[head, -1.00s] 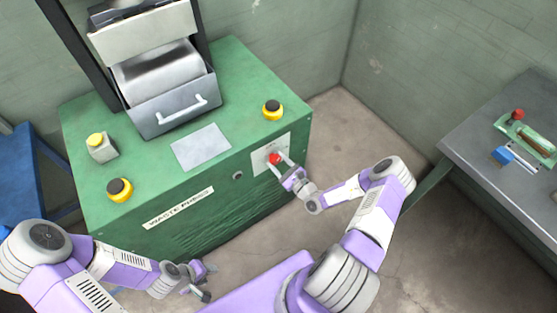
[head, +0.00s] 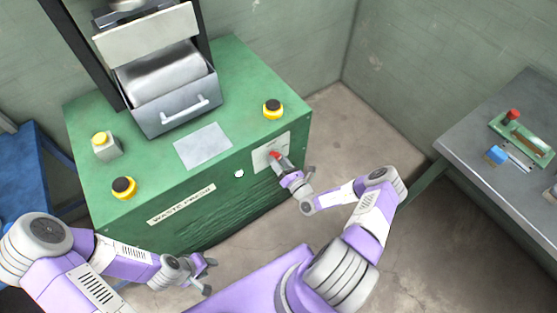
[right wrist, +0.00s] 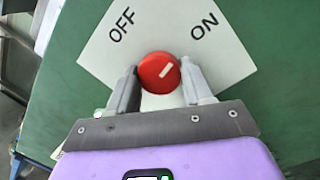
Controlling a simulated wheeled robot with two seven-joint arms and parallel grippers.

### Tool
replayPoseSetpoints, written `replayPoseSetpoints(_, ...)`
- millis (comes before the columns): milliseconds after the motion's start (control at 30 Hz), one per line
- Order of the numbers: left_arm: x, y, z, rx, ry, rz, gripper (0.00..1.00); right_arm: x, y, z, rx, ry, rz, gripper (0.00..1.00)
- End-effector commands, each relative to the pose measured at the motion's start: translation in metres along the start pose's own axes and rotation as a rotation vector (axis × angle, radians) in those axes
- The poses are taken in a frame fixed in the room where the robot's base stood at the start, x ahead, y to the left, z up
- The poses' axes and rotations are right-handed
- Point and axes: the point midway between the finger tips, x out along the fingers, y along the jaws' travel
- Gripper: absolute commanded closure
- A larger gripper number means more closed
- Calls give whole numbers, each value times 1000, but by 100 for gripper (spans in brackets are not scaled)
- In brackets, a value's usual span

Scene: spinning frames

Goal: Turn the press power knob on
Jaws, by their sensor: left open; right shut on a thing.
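The press (head: 262,205) is a green cabinet labelled WASTE PRESS. Its red power knob (head: 274,154) sits on a pale plate (head: 262,160) on the front's right side. In the right wrist view the knob (right wrist: 158,73) has a white mark slanting up and right towards the word ON; OFF is printed at the upper left. My right gripper (head: 279,162) is shut on the knob, one finger on each side. A small round lamp (head: 239,174) left of the plate shows bright white. My left gripper (head: 209,277) is open and empty, low in front of the press.
Yellow-ringed black buttons (head: 273,109) and a yellow button box (head: 105,145) stand on the press top. Floor between is clear.

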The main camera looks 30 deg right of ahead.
Motion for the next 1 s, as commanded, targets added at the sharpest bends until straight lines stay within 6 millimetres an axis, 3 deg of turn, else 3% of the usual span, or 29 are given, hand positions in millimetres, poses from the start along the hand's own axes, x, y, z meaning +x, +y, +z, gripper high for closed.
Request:
replayPoseSetpoints(400,-3,1,0,0,0,0,57,-1,2,-4,180,-8,-15,80)
replayPoseSetpoints(933,-3,1,0,0,0,0,57,-1,2,-4,201,-10,-16,80)
replayPoseSetpoints(967,-3,1,0,0,0,0,57,-1,2,-4,201,-10,-16,47)
replayPoseSetpoints(1000,-3,1,0,0,0,0,57,-1,2,-3,201,-10,-16,41)
